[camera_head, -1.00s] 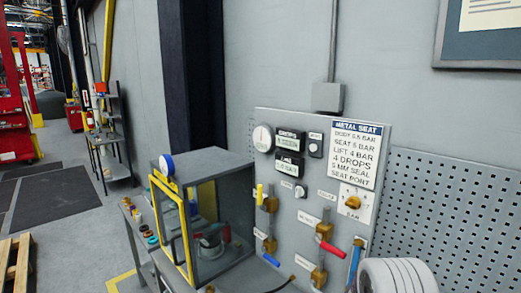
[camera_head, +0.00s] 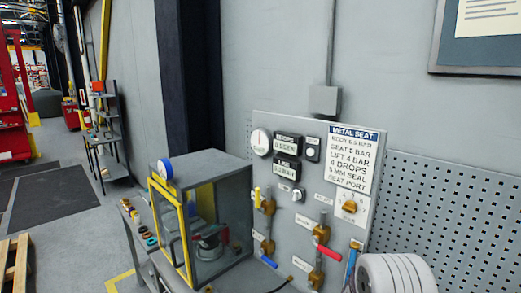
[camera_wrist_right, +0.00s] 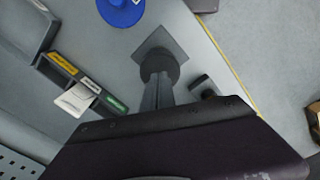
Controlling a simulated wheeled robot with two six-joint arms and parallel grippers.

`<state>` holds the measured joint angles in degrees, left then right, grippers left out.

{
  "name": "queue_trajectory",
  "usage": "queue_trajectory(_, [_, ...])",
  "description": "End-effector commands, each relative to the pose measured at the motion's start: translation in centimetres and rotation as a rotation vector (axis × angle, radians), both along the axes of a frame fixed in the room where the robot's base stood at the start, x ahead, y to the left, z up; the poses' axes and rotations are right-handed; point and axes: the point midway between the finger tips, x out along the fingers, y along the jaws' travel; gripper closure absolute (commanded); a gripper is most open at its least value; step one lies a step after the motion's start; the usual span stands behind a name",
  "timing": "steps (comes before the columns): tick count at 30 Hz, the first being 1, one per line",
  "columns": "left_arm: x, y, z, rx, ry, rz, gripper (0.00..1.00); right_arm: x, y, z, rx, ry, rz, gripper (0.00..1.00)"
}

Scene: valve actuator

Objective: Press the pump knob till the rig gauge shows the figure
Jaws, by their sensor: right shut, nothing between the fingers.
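In the head view a grey rig panel (camera_head: 335,240) carries a round white dial gauge (camera_head: 260,142). Beside it are two dark digital displays, an upper one (camera_head: 288,144) and a lower one (camera_head: 286,170) that seems to read in bar; the digits are too blurred to trust. A small knob (camera_head: 312,149), a pale knob (camera_head: 298,194) and an orange-brown knob (camera_head: 349,206) are on the panel; I cannot tell which is the pump knob. My right gripper (camera_wrist_right: 158,95), in the right wrist view, is shut and empty above a grey surface. My left gripper is not in view.
A metal-seat sign (camera_head: 353,155) lists bar figures. Yellow (camera_head: 257,197), red (camera_head: 328,253) and blue (camera_head: 269,262) valve handles stick out of the panel. A yellow-framed enclosure (camera_head: 180,230) stands to the left. A blue round object (camera_wrist_right: 121,10) and labelled trays (camera_wrist_right: 85,82) show below the right wrist.

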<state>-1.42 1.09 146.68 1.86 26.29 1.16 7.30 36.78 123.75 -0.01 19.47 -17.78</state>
Motion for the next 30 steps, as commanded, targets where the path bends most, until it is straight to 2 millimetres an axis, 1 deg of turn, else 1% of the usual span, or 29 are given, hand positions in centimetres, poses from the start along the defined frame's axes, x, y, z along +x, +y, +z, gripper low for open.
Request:
queue_trajectory(23, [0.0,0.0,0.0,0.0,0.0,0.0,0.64,0.0,0.0,0.0,0.0,0.0,0.0,1.0])
queue_trajectory(26, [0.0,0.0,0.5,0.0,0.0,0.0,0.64,0.0,0.0,0.5,0.0,0.0,0.0,1.0])
queue_trajectory(30, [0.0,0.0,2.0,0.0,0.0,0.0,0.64,0.0,0.0,2.2,0.0,0.0,0.0,1.0])
